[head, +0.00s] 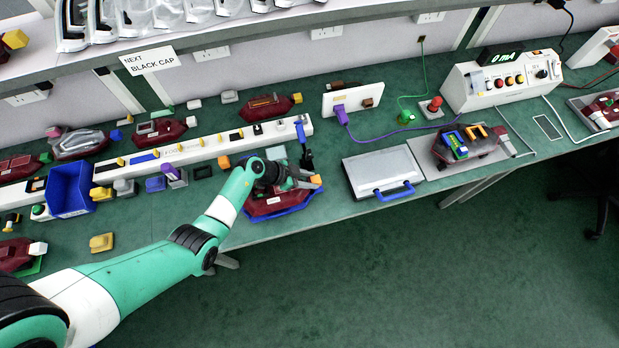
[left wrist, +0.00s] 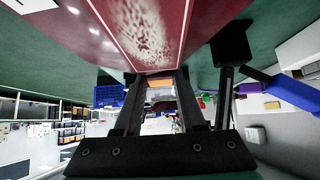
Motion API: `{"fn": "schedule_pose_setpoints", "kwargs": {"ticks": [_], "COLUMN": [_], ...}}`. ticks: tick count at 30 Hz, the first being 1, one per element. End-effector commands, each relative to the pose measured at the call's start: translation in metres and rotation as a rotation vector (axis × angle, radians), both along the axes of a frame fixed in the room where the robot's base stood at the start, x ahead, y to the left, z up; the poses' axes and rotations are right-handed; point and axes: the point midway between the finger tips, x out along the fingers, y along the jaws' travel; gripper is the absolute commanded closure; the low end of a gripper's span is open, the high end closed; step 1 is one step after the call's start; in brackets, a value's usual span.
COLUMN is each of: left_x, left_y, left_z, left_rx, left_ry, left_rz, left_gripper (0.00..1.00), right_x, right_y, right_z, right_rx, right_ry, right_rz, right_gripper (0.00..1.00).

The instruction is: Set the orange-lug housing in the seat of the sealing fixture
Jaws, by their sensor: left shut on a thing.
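My left gripper (head: 290,183) is shut on a dark red housing at the front edge of the bench; the gripper hides much of it. The housing (head: 270,207) shows below the gripper, with an orange lug (head: 316,181) at its right end. It sits over or in the blue seat (head: 288,210) of the sealing fixture; I cannot tell whether it is fully down. A black post with a blue lever (head: 303,140) stands behind. In the left wrist view the dark red housing (left wrist: 150,35) fills the top, and an orange part (left wrist: 160,82) shows between the fingers. My right gripper is out of view.
A grey case with a blue handle (head: 383,172) lies right of the fixture. A white rail (head: 200,147) with several small parts runs behind and left. A blue bin (head: 70,190) stands at left.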

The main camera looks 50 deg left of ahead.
Motion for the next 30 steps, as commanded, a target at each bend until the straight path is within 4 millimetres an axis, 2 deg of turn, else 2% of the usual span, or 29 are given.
{"fn": "schedule_pose_setpoints", "kwargs": {"ticks": [5,30], "left_x": [0.000,0.000], "left_y": [0.000,0.000], "left_z": [0.002,-0.024], "left_rx": [0.001,0.001], "left_ry": [0.000,-0.001], "left_rz": [-0.001,0.000], "left_gripper": [1.00,1.00], "right_x": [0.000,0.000], "right_y": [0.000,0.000], "right_z": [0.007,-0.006], "right_rx": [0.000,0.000], "right_ry": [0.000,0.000], "right_rz": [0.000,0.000], "right_gripper": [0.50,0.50]}}
